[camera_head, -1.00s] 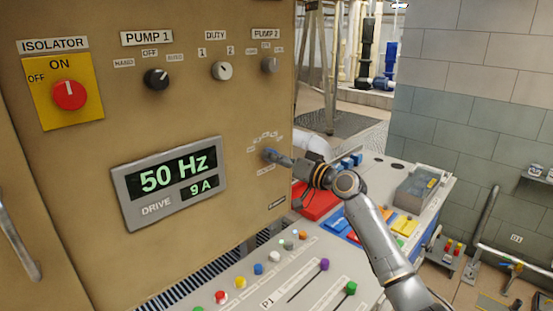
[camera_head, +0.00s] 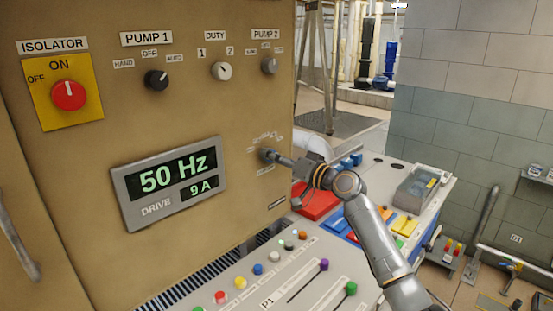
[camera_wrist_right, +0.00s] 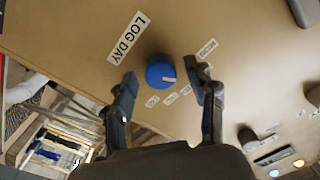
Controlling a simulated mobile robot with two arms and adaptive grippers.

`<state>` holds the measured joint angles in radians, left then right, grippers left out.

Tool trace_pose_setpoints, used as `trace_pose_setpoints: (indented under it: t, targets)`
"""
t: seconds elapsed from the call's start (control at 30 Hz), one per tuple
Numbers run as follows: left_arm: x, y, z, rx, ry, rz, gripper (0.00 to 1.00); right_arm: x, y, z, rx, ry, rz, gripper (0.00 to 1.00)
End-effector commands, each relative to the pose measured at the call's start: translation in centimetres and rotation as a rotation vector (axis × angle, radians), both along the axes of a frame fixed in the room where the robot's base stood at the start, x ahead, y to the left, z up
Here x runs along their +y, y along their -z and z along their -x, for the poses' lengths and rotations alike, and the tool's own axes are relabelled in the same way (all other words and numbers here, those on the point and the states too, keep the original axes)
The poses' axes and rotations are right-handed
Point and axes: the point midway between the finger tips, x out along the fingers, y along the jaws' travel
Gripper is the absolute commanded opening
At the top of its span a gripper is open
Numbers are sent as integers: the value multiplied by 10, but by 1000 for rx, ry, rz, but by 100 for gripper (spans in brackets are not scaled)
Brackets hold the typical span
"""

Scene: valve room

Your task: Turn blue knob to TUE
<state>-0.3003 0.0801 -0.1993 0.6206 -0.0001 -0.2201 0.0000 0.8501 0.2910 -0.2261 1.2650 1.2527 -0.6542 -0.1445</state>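The blue knob (camera_wrist_right: 160,72) is on the tan panel, and its white pointer line faces right in the right wrist view. A "LOG DAY" plate (camera_wrist_right: 127,37) is beside it. Several small labels (camera_wrist_right: 186,90) curve around it, too small or blurred to read surely. My right gripper (camera_wrist_right: 166,77) is open, with one fingertip on each side of the knob and a visible gap to it. In the head view the right gripper (camera_head: 277,158) reaches the panel at the knob and mostly hides it. My left gripper is not in view.
The same panel has a red isolator knob (camera_head: 69,95), pump and duty knobs (camera_head: 221,71) and a drive display (camera_head: 168,180). Below is a sloped console (camera_head: 285,278) with buttons and sliders. A red block (camera_head: 316,203) lies under my right arm.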

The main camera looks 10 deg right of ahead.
Motion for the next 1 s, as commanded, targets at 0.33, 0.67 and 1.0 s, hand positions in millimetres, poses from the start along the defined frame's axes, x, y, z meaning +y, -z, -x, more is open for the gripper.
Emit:
trace_pose_setpoints:
  t: [0.33, 0.67, 1.0]
  targets:
    - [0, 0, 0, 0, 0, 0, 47, -12, 2, 16, 0, 1, 3, 56]
    - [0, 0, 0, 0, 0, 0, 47, -51, 3, 73, 0, 2, 4, 56]
    - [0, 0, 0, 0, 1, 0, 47, -68, 2, 99, 1, -1, 0, 56]
